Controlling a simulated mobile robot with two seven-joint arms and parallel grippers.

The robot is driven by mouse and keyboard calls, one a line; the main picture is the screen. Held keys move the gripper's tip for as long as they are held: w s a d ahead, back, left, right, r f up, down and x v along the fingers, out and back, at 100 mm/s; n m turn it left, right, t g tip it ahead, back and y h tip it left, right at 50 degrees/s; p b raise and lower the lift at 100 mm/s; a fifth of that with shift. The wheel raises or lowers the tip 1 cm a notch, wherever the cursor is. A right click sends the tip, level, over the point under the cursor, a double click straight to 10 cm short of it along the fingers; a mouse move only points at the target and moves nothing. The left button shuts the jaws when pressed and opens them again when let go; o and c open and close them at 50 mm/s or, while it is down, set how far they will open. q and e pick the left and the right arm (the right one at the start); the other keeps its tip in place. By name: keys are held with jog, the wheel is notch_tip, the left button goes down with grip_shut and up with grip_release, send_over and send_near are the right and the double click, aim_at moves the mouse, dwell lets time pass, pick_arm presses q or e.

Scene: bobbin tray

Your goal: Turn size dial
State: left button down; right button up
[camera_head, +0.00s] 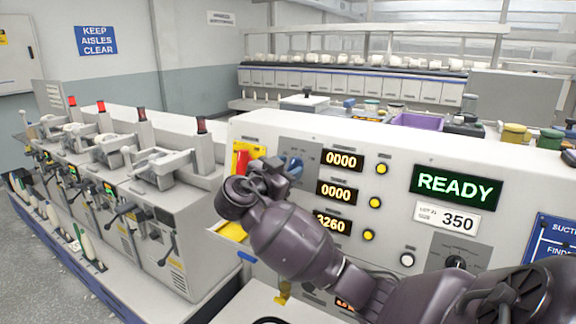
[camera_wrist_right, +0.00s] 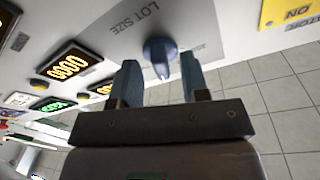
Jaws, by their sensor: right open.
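The size dial is a blue-grey knob on the grey "LOT SIZE" plate of the white control panel. It shows in the head view (camera_head: 293,164) beside the upper displays, and in the right wrist view (camera_wrist_right: 160,52) at top centre. My right gripper (camera_head: 279,172) is at the panel in front of the dial and partly covers its plate. In the right wrist view my right gripper (camera_wrist_right: 160,78) is open, with one finger on each side of the dial. I cannot tell whether the fingers touch it. My left gripper is out of view.
The panel holds number displays (camera_head: 342,160), yellow buttons (camera_head: 382,168), a green READY screen (camera_head: 456,186) and a black knob (camera_head: 455,262). A red and yellow switch (camera_head: 242,158) is close left of my gripper. Machines with levers (camera_head: 160,165) stand further left.

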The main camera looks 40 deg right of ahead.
jog(key=shift+w+d, duration=0.1)
jog(key=shift+d, duration=0.2)
jog(key=shift+c, duration=0.4)
grip_shut()
